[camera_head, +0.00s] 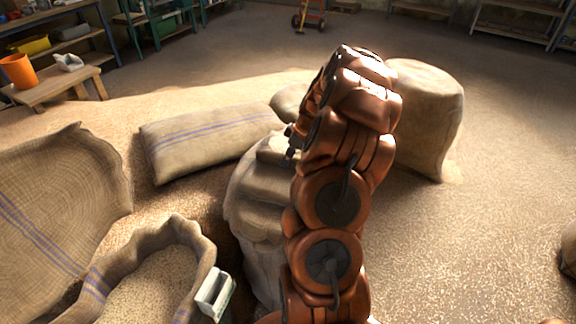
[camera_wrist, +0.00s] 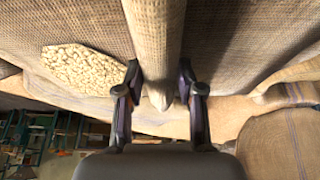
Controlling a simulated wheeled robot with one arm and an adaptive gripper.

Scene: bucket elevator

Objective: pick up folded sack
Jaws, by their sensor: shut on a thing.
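The folded sack (camera_wrist: 155,40) shows in the wrist view as a thick, pale burlap fold running down from the top middle. My gripper (camera_wrist: 159,76) is shut on this fold, with one dark finger on each side. In the head view, a tan stack of folded cloth (camera_head: 262,180) stands in the middle, just left of my arm. My gripper (camera_head: 291,143) shows there only as a small dark part at the upper right of the stack. My arm hides the rest of it and the stack's right side.
A closed striped sack (camera_head: 208,138) lies behind the stack. An open sack of grain (camera_head: 148,285) and a white-and-green scoop-like object (camera_head: 214,292) are at front left. A large full sack (camera_head: 428,110) stands behind my arm. The floor at right is mostly clear.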

